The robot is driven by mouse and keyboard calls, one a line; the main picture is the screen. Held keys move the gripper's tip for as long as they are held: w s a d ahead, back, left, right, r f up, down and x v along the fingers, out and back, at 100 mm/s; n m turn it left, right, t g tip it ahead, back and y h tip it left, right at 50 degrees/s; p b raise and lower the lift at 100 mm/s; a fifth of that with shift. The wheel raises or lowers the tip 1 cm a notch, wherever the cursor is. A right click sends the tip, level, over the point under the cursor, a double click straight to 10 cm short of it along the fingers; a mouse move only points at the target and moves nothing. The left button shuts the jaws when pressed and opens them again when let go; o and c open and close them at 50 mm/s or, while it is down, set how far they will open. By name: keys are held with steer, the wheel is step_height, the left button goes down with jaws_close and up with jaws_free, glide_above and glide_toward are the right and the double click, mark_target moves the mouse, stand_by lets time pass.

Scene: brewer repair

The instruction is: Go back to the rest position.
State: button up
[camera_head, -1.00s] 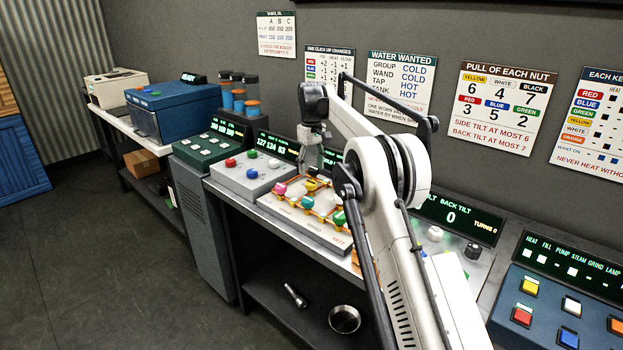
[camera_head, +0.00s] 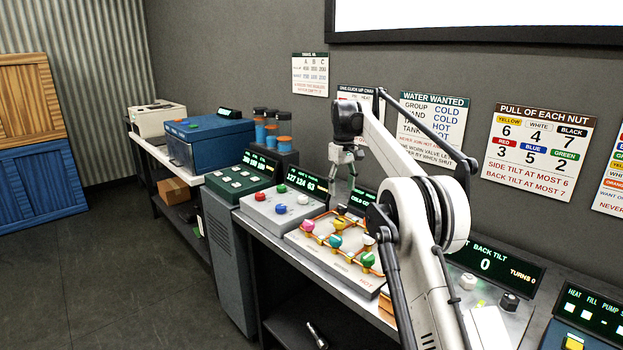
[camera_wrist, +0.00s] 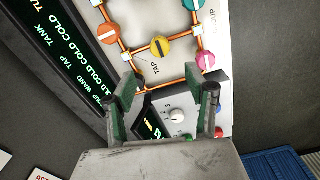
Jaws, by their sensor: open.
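My gripper (camera_head: 345,165) hangs from my raised arm above the back edge of the valve board (camera_head: 356,272), between it and the wall. Its fingers are apart with nothing between them. In the wrist view my gripper (camera_wrist: 163,97) shows both fingers spread over the bench, with the valve board (camera_wrist: 142,20) and its yellow knob (camera_wrist: 160,46), orange knob (camera_wrist: 107,34) and pink knob (camera_wrist: 206,60) beyond them. My arm covers part of the bench to the right of the board.
A grey button box (camera_head: 268,211), a green button box (camera_head: 232,183) and a blue machine (camera_head: 205,140) stand further left. A tilt display (camera_head: 490,266) and a blue control panel (camera_head: 585,325) are at the right. Posters (camera_head: 536,150) hang on the wall. The floor (camera_head: 120,270) at left is clear.

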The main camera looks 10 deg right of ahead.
steer(key=s+r+m+t, duration=0.1)
steer(key=s+r+t, duration=0.1)
steer(key=s+r, duration=0.85)
steer(key=s+r+m+t, duration=0.1)
steer(key=s+r, duration=0.3)
steer(key=s, duration=1)
steer(key=s+f+m+t, duration=0.1)
steer(key=s+f, duration=0.4)
steer(key=s, duration=0.5)
steer(key=s+f+m+t, duration=0.1)
steer(key=s+f, duration=0.4)
steer(key=s, duration=0.6)
steer(key=s+f+m+t, duration=0.1)
steer(key=s+f+t, duration=0.1)
steer(key=s+f, duration=0.4)
steer(key=s, duration=0.4)
steer(key=shift+s, duration=0.15)
steer(key=shift+a, duration=0.1)
